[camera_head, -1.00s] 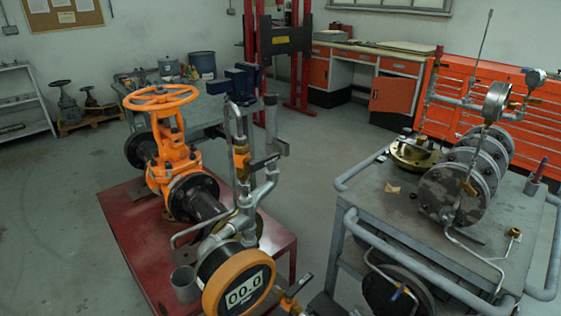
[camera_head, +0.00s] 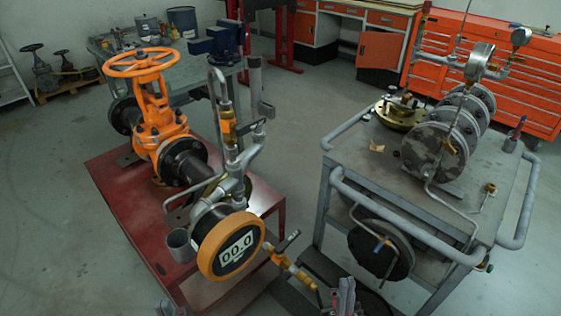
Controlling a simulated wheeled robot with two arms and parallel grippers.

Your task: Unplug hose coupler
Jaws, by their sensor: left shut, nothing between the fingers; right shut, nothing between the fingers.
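A brass fitting with a dark lever (camera_head: 284,243) sticks out right of the gauge. The brass hose coupler (camera_head: 304,281) appears to be at its lower right end, with a dark hose near it; the exact joint is too small to tell. My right gripper (camera_head: 345,292) is shut and empty at the bottom edge, right of the coupler and apart from it. My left gripper (camera_head: 168,308) is shut and empty at the bottom edge, mostly cut off.
A grey cart (camera_head: 390,180) with rails, flanges and a pressure gauge (camera_head: 478,60) stands at the right. The red table (camera_head: 125,200) is at the left, with a grey cup (camera_head: 181,246) beside the gauge. A floor gap lies between table and cart. A workbench stands behind.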

